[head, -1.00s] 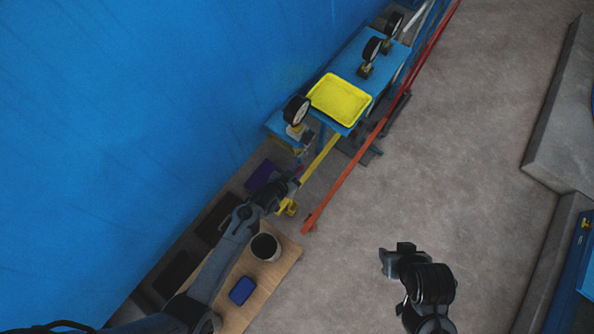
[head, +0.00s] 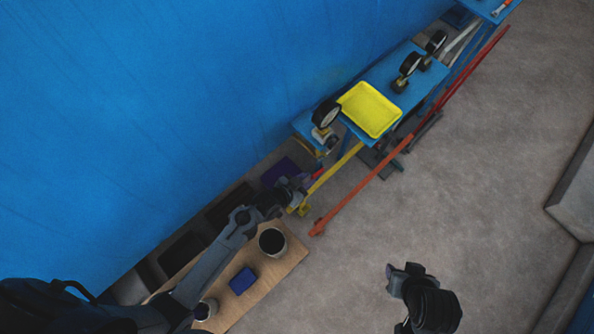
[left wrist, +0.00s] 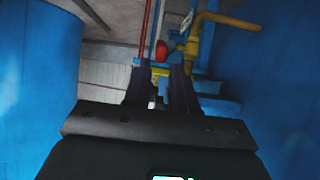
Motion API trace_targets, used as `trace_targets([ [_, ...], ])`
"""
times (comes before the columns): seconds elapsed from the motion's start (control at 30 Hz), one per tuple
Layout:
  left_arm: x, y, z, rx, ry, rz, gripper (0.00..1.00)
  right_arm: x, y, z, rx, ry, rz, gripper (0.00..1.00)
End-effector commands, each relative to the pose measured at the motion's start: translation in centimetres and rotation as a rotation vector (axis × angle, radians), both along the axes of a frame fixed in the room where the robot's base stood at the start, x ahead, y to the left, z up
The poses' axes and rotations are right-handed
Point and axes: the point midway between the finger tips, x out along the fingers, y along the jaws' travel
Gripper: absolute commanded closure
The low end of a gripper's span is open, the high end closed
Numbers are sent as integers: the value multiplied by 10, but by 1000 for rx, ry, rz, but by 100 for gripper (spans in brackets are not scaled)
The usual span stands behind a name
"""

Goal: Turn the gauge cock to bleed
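A round black-rimmed gauge (head: 326,113) stands near the blue wall on a brass-coloured fitting (head: 321,134). A small red handle (head: 318,174) shows below it, just beyond my left gripper (head: 303,184). In the left wrist view, a red handle (left wrist: 162,50) hangs just past and between the fingertips of my left gripper (left wrist: 160,75). A yellow pipe fitting (left wrist: 205,28) is just right of the red handle. I cannot tell the cock's position. My right gripper (head: 393,277) is over the floor, its fingers unclear.
A yellow tray (head: 370,108) lies on a blue bench beside more gauges (head: 407,65). A yellow bar (head: 335,177) and a long red rail (head: 370,180) run nearby. A wooden board (head: 266,278) holds a cup (head: 272,241) and a blue box (head: 243,281).

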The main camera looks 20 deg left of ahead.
Motion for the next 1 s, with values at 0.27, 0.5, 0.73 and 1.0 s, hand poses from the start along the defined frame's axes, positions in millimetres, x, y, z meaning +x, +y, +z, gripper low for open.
trace_targets([
  [0.27,-30,16,20,2,0,1,74,0,1,0,2,0,-1,57],
  [0.5,-39,20,27,1,-1,0,74,0,2,0,8,0,-5,57],
  [0.73,-39,20,27,0,0,1,74,0,2,1,11,0,-7,57],
  [1.0,-30,22,30,29,28,5,100,0,3,2,11,1,-7,57],
])
